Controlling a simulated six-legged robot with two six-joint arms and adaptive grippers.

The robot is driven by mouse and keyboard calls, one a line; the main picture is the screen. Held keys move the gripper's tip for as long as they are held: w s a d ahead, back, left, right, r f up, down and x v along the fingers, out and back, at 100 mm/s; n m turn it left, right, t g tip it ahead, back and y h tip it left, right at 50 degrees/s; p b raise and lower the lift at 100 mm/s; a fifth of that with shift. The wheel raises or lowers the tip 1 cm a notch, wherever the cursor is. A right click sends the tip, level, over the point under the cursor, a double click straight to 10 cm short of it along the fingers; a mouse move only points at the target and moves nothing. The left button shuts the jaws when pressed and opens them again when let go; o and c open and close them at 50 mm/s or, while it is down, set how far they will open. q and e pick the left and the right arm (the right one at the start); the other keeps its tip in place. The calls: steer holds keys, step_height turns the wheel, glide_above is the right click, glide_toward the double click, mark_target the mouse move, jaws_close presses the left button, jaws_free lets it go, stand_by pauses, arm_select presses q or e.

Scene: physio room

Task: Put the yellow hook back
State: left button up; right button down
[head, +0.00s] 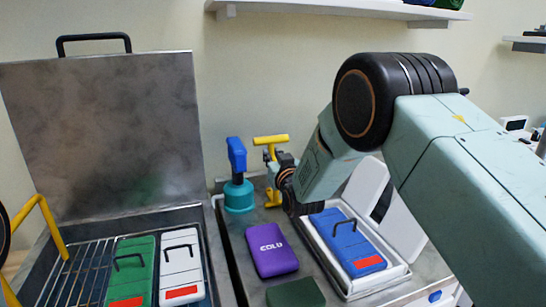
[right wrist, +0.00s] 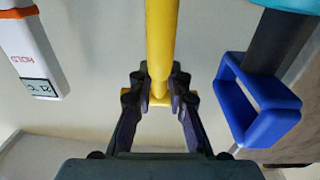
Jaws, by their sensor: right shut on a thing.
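The yellow hook (head: 270,140) is upright at the back of the counter, with a crossbar at its top and a yellow part showing lower down. My right gripper (head: 282,172) is at it and partly covers its shaft. In the right wrist view, the fingers (right wrist: 159,98) are shut on the yellow hook (right wrist: 160,45), at its short crosspiece. My left gripper is not in view.
A blue-handled tool (head: 237,158) in a teal holder stands close left of the hook. A purple COLD pack (head: 271,250) lies in front. A blue pack (head: 347,240) lies in a white open box at right. The open metal tank (head: 105,130) holds green and white packs.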

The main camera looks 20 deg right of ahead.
steer(key=c, duration=1.4)
jaws_free()
steer(key=shift+s+d, duration=0.1)
steer(key=shift+d, duration=0.05)
steer(key=shift+o, duration=0.6)
steer(key=shift+r, duration=0.1)
steer(key=s+p, duration=0.1)
steer(key=s, duration=1.1)
